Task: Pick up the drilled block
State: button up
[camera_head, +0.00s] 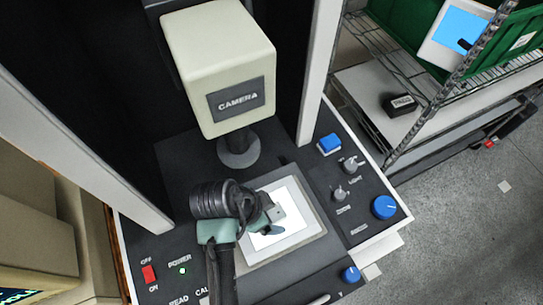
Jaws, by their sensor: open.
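My gripper (270,221) is over the bright square window of the machine's stage (312,234), under the camera head. Its jaws are open. A small grey piece, which looks like the drilled block (279,211), shows at the far side of the fingers over the lit window. My wrist and fingers hide part of it. I cannot tell whether the fingers touch it or stand around it, and its hole is too small to make out.
The cream camera housing (222,68) hangs just behind my gripper. Pale uprights stand on both sides. Blue knobs (384,207) and a blue button (329,144) are at the right, a red switch (149,273) at the left. A wire rack (440,90) stands further right.

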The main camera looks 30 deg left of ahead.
grip_shut()
dwell(0.4)
